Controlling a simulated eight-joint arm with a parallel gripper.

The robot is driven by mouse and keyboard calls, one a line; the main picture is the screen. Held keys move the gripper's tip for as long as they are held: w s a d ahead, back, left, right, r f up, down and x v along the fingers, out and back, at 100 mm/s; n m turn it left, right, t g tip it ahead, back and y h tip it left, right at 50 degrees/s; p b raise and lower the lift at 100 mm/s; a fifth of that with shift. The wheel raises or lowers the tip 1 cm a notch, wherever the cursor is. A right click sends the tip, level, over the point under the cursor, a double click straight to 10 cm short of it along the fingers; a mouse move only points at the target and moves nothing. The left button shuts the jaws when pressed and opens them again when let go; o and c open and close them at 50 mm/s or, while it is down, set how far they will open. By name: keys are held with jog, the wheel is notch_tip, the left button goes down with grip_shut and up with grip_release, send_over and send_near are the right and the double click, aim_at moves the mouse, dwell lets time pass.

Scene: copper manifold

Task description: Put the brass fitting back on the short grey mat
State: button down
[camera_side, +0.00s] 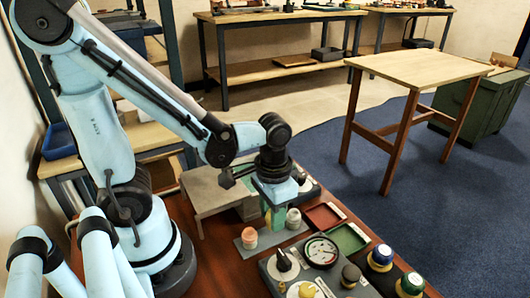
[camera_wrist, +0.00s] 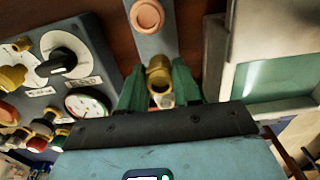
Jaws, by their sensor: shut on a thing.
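My gripper (camera_side: 274,220) points down over a grey mat strip (camera_side: 262,246) on the brown bench. Its green fingers also show in the wrist view (camera_wrist: 159,92), closed on the brass fitting (camera_wrist: 159,70), a short, hollow, yellowish piece. In the side view the fingers hide the fitting. The mat also shows in the wrist view (camera_wrist: 150,45), running up the picture. A copper-coloured round piece (camera_side: 249,238) stands on the mat left of my gripper, also seen in the wrist view (camera_wrist: 147,15). I cannot tell whether the fitting touches the mat.
A pale cylindrical piece (camera_side: 293,219) stands just right of my gripper. A red tray (camera_side: 325,215) and a green tray (camera_side: 348,238) lie further right. A panel with a gauge (camera_side: 320,251) and knobs is in front. A grey stand (camera_side: 213,190) is behind left.

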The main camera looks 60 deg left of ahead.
jog(key=shift+f, duration=1.3)
jog(key=shift+c, duration=1.6)
grip_release()
jog(key=shift+r, duration=4)
jog(key=shift+w+a+r+t, duration=0.3)
jog(key=shift+w+t, duration=0.15)
jog(key=shift+t, duration=0.25)
jog(key=w+r+t, duration=0.1)
jog(key=t, duration=0.1)
jog(key=w+a+r+t, duration=0.1)
jog(key=t, duration=0.1)
jog(key=w+a+r+t, duration=0.1)
jog(key=r, duration=0.1)
jog(key=shift+w+a+t, duration=0.15)
jog(key=shift+w+t, duration=0.15)
jog(key=shift+t, duration=0.1)
